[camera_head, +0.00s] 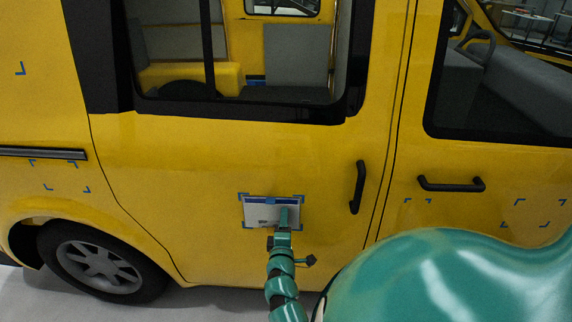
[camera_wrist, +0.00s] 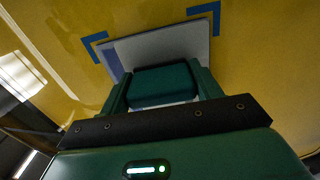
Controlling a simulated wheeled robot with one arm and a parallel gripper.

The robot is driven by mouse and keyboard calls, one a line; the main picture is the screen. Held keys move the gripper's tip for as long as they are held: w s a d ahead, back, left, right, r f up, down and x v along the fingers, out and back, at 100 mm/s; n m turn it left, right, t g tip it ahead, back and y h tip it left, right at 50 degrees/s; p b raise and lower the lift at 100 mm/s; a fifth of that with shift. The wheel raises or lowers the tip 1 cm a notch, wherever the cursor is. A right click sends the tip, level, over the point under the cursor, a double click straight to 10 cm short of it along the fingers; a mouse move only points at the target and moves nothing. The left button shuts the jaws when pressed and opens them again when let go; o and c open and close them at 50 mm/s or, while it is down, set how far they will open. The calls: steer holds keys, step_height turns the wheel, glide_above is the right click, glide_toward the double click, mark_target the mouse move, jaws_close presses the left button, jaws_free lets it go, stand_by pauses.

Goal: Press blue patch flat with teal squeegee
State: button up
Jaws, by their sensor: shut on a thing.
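The patch (camera_head: 257,212) lies on the yellow van door inside blue corner marks. It looks whitish-grey with a blue band along its top. It also shows in the wrist view (camera_wrist: 170,44), pale, with a bluish left edge. My gripper (camera_head: 283,228) is in front of the patch's lower right part. In the wrist view my gripper (camera_wrist: 162,92) is shut on the teal squeegee (camera_wrist: 162,82), a dark green block between the fingers. The squeegee (camera_head: 285,214) overlaps the patch's right half. Whether its edge touches the patch cannot be told, and it hides part of the patch.
The black door handle (camera_head: 358,187) stands out to the right of the patch, and another handle (camera_head: 450,184) is further right. Empty blue corner marks (camera_head: 60,177) show at the left and more at the right (camera_head: 533,213). A wheel (camera_head: 100,264) is lower left.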

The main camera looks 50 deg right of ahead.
mark_target(257, 214)
steer(key=shift+w, duration=0.1)
steer(key=shift+w+a+b, duration=0.55)
steer(key=shift+w+a, duration=0.15)
steer(key=shift+w, duration=0.05)
steer(key=shift+w+a+b, duration=0.55)
steer(key=shift+w+a, duration=0.15)
steer(key=shift+w, duration=0.15)
steer(key=shift+w+a, duration=0.1)
steer(key=shift+w+a+b, duration=0.5)
steer(key=shift+w+a, duration=0.15)
steer(key=shift+w, duration=0.1)
steer(key=shift+w+a+b, duration=0.5)
steer(key=shift+w+a, duration=0.2)
steer(key=shift+w, duration=0.1)
steer(key=shift+w+a, duration=0.1)
